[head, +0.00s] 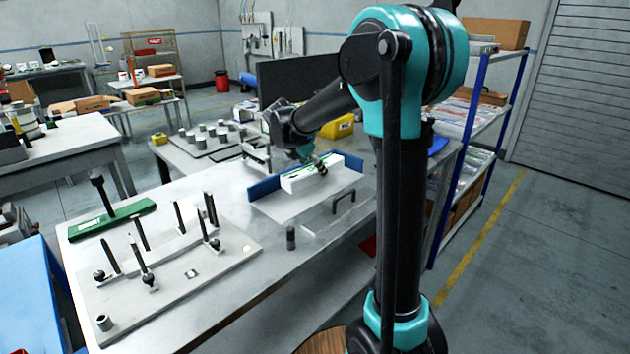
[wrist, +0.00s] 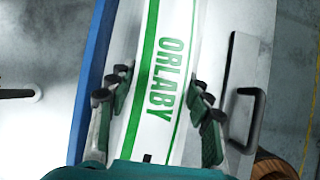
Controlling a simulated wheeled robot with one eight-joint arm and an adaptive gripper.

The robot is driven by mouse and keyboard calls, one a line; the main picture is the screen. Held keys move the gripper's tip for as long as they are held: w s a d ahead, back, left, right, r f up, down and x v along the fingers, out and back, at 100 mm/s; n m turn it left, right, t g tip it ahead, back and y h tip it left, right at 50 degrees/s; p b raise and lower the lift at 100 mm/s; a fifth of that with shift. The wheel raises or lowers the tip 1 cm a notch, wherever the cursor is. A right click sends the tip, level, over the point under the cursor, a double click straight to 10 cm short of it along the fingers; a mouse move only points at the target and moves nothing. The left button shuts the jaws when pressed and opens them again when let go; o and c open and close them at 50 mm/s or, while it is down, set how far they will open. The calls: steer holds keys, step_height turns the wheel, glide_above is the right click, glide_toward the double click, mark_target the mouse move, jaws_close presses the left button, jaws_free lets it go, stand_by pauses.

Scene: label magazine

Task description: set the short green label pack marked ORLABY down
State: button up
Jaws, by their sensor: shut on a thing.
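The ORLABY label pack (wrist: 168,85) is white with green stripes and green lettering. In the wrist view it lies lengthwise between my gripper's fingers (wrist: 160,105), one on each long side, and the gripper is shut on it. In the head view the white pack (head: 300,181) is at the blue-walled holder (head: 264,189) on the bench, with my gripper (head: 319,166) over it. A blue wall (wrist: 93,80) runs along the pack's left side in the wrist view. I cannot tell whether the pack rests on the holder's floor.
A clear-looking plate with a dark handle (head: 344,200) stands at the holder's near side. A small dark cylinder (head: 291,238) stands in front. A fixture plate with upright black levers (head: 180,270) and a green base (head: 112,219) fill the bench's left.

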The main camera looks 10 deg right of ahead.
mark_target(300, 174)
steer(key=shift+f, duration=2.1)
steer(key=shift+f, duration=0.1)
steer(key=o, duration=1.5)
steer(key=shift+o, duration=0.2)
steer(key=v, duration=1.2)
